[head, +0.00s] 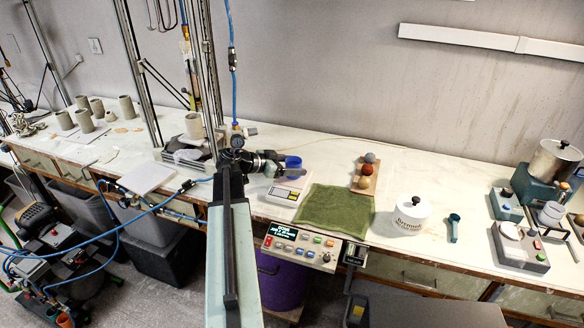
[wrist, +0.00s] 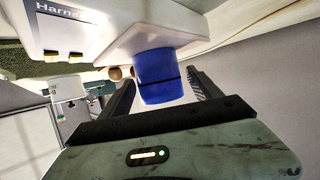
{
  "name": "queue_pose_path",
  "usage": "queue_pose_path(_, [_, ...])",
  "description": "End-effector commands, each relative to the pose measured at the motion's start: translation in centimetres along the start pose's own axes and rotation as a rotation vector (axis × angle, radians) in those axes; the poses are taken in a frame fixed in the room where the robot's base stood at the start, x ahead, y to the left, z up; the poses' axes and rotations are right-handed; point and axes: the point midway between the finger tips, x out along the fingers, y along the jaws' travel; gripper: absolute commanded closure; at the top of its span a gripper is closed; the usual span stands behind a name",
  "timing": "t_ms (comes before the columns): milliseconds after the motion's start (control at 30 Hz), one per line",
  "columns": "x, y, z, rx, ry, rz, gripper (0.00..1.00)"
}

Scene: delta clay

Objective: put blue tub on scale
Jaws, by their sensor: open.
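The blue tub (head: 293,162) is at the far end of the white scale (head: 282,194) in the head view and appears to stand on its pan. In the wrist view the blue tub (wrist: 160,75) meets the white pan of the scale (wrist: 85,28). My gripper (head: 299,173) is open at the scale, with its dark fingers on either side of the tub in the wrist view (wrist: 162,80). I see a gap beside the tub and no clear grip. The tub's lower part is partly hidden by my gripper in the head view.
A green towel (head: 335,209) lies right of the scale. Behind it a wooden board (head: 356,187) holds several balls. A white lidded pot (head: 411,214) and a teal scoop (head: 454,228) stand farther right. A control panel (head: 301,247) is at the front edge. Bench between scoop and devices is clear.

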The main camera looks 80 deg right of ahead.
Motion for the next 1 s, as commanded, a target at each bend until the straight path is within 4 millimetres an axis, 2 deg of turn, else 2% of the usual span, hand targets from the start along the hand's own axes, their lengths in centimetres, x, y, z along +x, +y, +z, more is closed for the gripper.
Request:
queue_pose_path(200, [-5.6,0.0,-0.5,-0.003,0.000,-0.005,0.27])
queue_pose_path(400, [-9.9,0.0,-0.3,-0.002,0.000,-0.004,0.27])
queue_pose_path(567, [-11.5,0.0,-0.1,-0.001,0.000,-0.002,0.27])
queue_pose_path(900, [-11.7,0.0,0.1,-0.001,0.000,-0.002,0.27])
queue_pose_path(1000, [-12.7,-0.4,0.9,-0.029,-0.018,-0.018,0.27])
